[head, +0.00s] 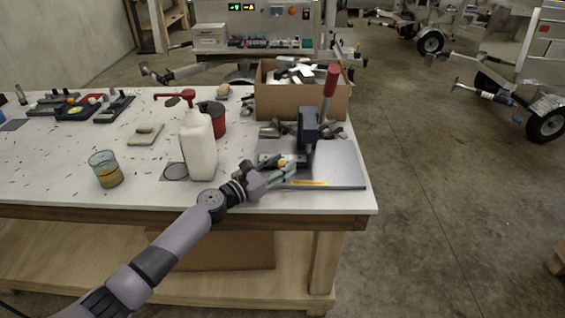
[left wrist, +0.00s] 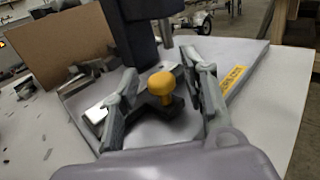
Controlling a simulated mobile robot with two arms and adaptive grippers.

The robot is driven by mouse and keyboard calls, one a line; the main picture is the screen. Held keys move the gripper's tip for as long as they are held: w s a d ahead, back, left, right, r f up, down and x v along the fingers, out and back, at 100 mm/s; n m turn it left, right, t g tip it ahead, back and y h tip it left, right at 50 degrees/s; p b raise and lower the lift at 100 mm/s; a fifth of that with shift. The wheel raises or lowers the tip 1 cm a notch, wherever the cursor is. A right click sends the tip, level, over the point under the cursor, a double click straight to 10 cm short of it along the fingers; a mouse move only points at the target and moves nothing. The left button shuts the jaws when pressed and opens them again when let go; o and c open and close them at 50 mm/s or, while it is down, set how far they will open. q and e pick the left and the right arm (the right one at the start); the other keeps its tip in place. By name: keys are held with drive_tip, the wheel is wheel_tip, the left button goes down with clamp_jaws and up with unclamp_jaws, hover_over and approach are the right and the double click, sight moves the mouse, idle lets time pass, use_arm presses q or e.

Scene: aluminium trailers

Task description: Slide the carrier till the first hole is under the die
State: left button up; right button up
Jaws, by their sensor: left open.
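A dark hand press (head: 310,135) with a red-handled lever (head: 331,80) stands on a grey base plate (head: 345,165) at the table's right end. The carrier (left wrist: 155,105), a dark piece with a yellow knob (left wrist: 162,84), lies on the plate in front of the press column (left wrist: 132,38). The knob also shows in the head view (head: 282,162). My left gripper (left wrist: 165,92) is open, its fingers on either side of the knob and apart from it. The holes and the die's lower end cannot be made out. My right gripper is not in view.
A white pump bottle (head: 198,145) stands close to the left of my left gripper. A red pot (head: 213,118), a glass with amber liquid (head: 106,170) and a cardboard box (head: 300,98) of metal parts are also on the white table (head: 60,180).

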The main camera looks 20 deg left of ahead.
use_arm(q)
drive_tip(key=shift+w+d, duration=0.2)
drive_tip(key=shift+w, duration=0.15)
clamp_jaws()
idle(0.4)
idle(0.4)
